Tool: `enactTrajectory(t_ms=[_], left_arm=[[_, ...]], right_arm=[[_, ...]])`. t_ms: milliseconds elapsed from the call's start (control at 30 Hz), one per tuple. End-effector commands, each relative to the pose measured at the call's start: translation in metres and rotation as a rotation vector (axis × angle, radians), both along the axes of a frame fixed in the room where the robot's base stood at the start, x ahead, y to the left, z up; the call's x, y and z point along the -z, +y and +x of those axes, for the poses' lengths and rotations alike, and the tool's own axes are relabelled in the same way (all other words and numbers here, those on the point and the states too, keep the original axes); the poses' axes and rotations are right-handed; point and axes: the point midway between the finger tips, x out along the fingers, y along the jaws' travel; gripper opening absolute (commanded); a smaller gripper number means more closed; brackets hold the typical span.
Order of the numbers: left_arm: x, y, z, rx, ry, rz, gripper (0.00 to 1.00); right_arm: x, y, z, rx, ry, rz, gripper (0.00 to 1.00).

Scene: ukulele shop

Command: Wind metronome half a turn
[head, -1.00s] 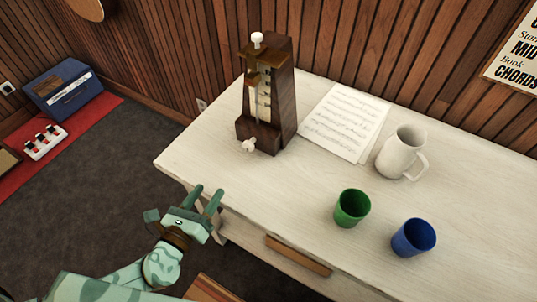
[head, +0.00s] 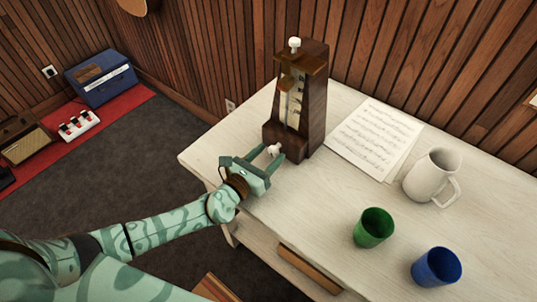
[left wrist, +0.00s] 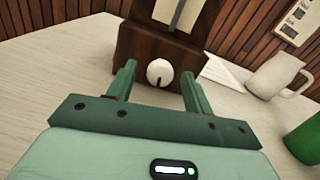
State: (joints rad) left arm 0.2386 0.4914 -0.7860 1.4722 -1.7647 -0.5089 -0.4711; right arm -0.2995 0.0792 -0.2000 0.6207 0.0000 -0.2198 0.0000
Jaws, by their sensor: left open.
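A dark brown wooden metronome (head: 310,105) stands upright on the white table near its far left part. A white winding knob (head: 273,151) sticks out low on its front. In the left wrist view the knob (left wrist: 160,72) shows a dark mark on its lower edge. My left gripper (head: 267,156) is open, with one finger on each side of the knob. In the left wrist view its fingers (left wrist: 158,82) stand apart with a gap to the knob on both sides. My right gripper is not in view.
Sheet music (head: 376,138) lies right of the metronome. A white pitcher (head: 432,178), a green cup (head: 374,228) and a blue cup (head: 436,267) stand farther right on the white table (head: 318,212). The wood-panelled wall (head: 420,60) rises behind.

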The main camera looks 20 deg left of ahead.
Motion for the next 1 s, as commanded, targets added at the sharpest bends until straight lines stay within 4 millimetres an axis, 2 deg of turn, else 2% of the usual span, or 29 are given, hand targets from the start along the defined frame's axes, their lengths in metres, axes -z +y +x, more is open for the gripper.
enactTrajectory(t_ms=[333,367,500,633,800,1000], left_arm=[[0.0001,-0.0021,0.0051,0.000,0.001,0.000,0.52],[0.0001,-0.0021,0.0051,0.000,0.001,0.000,0.46],[0.0001,-0.0019,0.0049,0.000,0.001,0.000,0.08],[0.0001,-0.0019,0.0049,0.000,-0.002,0.009,0.08],[-0.0003,-0.0025,0.0049,0.001,-0.041,0.113,0.08],[-0.0001,-0.0026,0.0047,0.001,-0.045,0.123,0.08]], right_arm=[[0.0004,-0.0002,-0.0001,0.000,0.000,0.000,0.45],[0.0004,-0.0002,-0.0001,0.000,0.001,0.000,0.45],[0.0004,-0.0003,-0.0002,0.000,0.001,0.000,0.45],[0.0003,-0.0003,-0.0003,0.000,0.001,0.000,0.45],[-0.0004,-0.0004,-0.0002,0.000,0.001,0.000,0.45],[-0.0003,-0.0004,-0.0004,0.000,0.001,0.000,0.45]])
